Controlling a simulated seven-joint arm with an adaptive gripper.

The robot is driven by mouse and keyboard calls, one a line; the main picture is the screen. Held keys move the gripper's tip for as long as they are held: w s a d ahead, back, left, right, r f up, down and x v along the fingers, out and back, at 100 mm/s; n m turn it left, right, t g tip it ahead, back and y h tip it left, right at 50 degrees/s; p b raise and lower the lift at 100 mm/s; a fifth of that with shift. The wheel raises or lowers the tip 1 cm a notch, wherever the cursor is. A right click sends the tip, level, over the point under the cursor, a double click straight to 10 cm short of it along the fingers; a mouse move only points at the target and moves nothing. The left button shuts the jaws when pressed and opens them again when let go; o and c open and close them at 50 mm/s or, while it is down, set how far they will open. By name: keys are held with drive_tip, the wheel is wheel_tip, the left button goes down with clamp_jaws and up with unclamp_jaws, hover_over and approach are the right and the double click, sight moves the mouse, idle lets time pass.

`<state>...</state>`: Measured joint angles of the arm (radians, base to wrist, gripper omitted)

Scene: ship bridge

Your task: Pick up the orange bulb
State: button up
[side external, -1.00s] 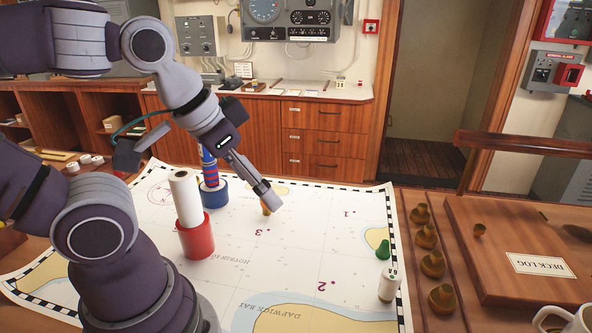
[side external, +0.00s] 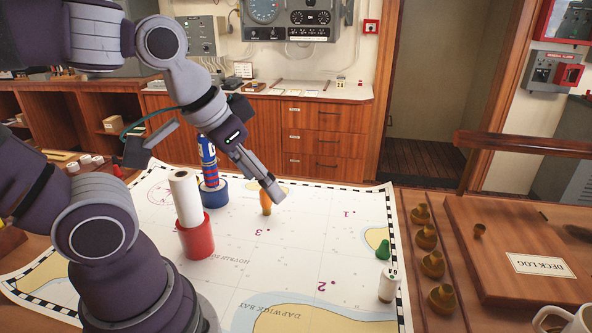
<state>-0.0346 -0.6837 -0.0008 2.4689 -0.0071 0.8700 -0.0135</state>
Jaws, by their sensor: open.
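The orange bulb (side external: 265,202) stands upright on the chart, toward its back middle. My gripper (side external: 274,190) is tilted down from the upper left, with its visible fingertip just above and to the right of the bulb in the picture. The jaws are open and hold nothing that I can see. The far finger is hidden, and I cannot tell whether the gripper touches the bulb.
A white roll in a red holder (side external: 196,238) and a blue-and-red can in a blue ring (side external: 212,194) stand left of the bulb. A green pawn (side external: 383,250) and a white cylinder (side external: 388,285) are at the right. The chart's middle (side external: 270,265) is clear.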

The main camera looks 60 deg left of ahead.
drive_tip(key=w+a+f+n+g+y, duration=0.15)
drive_tip(key=w+a+f+n, duration=0.35)
drive_tip(key=a, duration=0.5)
drive_tip(key=n+g+y, duration=0.1)
drive_tip(key=n+y, duration=0.1)
drive_tip(key=n, duration=0.2)
approach(265, 195)
drive_tip(key=shift+h, duration=0.25)
drive_tip(key=x, duration=0.6)
drive_tip(key=shift+s+a, duration=0.2)
drive_tip(key=shift+a, duration=0.15)
drive_tip(key=x, duration=0.5)
drive_tip(key=shift+w+a, duration=0.25)
drive_tip(key=shift+w, duration=0.1)
drive_tip(key=shift+c, duration=0.4)
drive_tip(key=c, duration=0.9)
drive_tip(key=shift+o, duration=0.2)
